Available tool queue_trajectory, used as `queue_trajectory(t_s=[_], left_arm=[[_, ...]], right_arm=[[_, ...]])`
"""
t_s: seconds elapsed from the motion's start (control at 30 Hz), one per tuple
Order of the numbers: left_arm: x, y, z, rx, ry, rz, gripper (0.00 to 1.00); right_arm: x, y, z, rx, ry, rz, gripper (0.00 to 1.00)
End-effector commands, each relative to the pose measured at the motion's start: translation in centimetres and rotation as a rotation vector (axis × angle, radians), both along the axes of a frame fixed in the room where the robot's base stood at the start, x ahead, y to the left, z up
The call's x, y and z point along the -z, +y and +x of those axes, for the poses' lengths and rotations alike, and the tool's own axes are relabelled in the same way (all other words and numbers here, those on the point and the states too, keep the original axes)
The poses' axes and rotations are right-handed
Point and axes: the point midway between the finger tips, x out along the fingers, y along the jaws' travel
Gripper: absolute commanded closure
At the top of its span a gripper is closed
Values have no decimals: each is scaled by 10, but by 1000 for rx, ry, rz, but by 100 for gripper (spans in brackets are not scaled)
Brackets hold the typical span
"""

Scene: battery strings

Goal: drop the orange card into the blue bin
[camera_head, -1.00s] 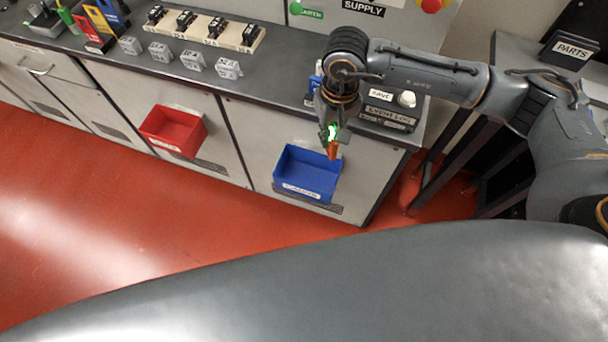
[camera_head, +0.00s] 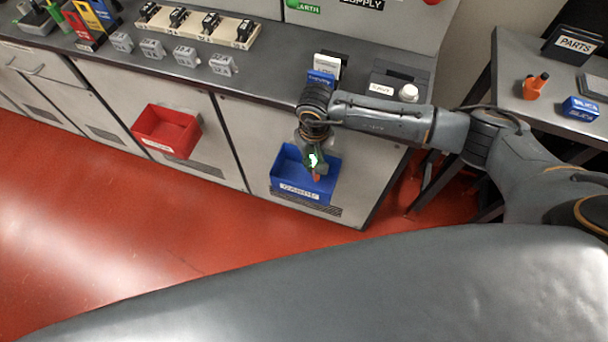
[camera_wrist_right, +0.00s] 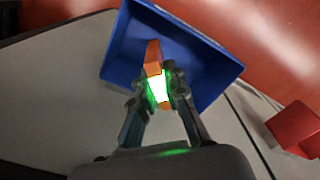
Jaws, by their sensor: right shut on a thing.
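The blue bin (camera_head: 322,186) hangs on the front of the cabinet below the counter. My right gripper (camera_head: 314,166) is over the bin. It is shut on the orange card (camera_head: 316,177), of which only a small part shows below the fingers in the head view. In the right wrist view the orange card (camera_wrist_right: 153,58) sticks out between the fingertips (camera_wrist_right: 157,88), with the blue bin (camera_wrist_right: 122,55) behind it. I cannot tell how deep the card is relative to the bin's rim. My left gripper is not in view.
A red bin (camera_head: 167,131) hangs to the left on the same cabinet. The counter (camera_head: 262,84) above holds grey blocks (camera_head: 185,56) and a panel with a white knob (camera_head: 408,92). A side table (camera_head: 510,92) at the right carries an orange item (camera_head: 535,87) and a blue box (camera_head: 580,108).

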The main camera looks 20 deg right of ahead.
Motion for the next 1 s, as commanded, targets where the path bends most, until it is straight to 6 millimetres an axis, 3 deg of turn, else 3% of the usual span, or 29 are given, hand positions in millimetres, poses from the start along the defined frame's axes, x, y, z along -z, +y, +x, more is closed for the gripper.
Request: queue_trajectory(t_s=[0.27, 0.3, 0.43, 0.77, 1.0], left_arm=[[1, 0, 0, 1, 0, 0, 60], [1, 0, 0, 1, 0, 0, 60], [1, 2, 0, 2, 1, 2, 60], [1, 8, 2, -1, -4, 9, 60], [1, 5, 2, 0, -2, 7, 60]], right_arm=[[3, 0, 1, 0, -2, 1, 100], [3, 0, 1, 1, -2, 1, 86], [3, 0, 0, 1, -1, 0, 61], [1, 0, 1, 1, -2, 0, 61], [-35, 0, 2, -1, -6, 2, 61]])
